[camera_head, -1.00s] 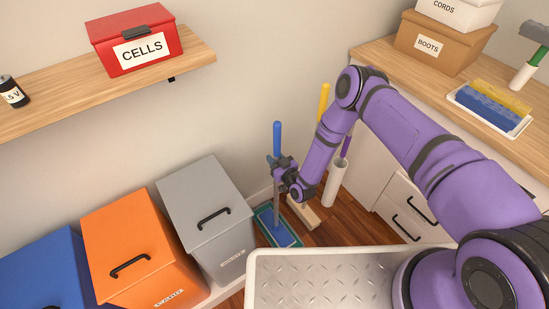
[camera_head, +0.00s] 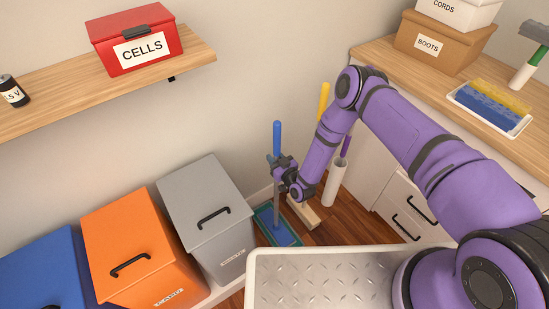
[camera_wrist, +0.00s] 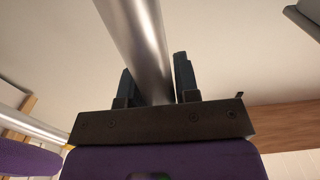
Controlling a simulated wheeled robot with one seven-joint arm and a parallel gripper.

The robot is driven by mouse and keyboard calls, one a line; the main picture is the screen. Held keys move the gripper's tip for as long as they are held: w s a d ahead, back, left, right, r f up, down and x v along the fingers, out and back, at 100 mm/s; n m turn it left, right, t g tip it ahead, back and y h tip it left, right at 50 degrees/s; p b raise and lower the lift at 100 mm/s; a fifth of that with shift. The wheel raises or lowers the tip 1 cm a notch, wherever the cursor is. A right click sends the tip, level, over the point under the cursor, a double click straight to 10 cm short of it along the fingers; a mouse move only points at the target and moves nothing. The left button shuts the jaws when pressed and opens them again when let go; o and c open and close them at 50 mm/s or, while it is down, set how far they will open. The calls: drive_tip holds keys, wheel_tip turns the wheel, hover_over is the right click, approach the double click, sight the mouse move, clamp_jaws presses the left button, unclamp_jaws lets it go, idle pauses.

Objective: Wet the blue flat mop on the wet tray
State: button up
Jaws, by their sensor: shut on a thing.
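The blue flat mop stands nearly upright, with a blue grip (camera_head: 277,138) on top of a grey metal pole. Its blue flat head (camera_head: 280,234) is at the green wet tray (camera_head: 259,209) on the floor; whether it presses on the tray bottom I cannot tell. My gripper (camera_head: 277,163) is shut on the mop's pole just below the blue grip. In the wrist view the pole (camera_wrist: 138,40) runs between the two dark fingers of my gripper (camera_wrist: 157,88).
A grey bin (camera_head: 205,210) stands close left of the tray, with an orange bin (camera_head: 135,240) beyond. A wooden block-like base (camera_head: 303,212) and a white cylinder (camera_head: 335,184) stand close right. A drawer cabinet (camera_head: 400,205) is further right.

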sight(279, 151)
wheel_tip(279, 151, up, 7)
idle(0.9)
drive_tip(key=shift+d, duration=0.1)
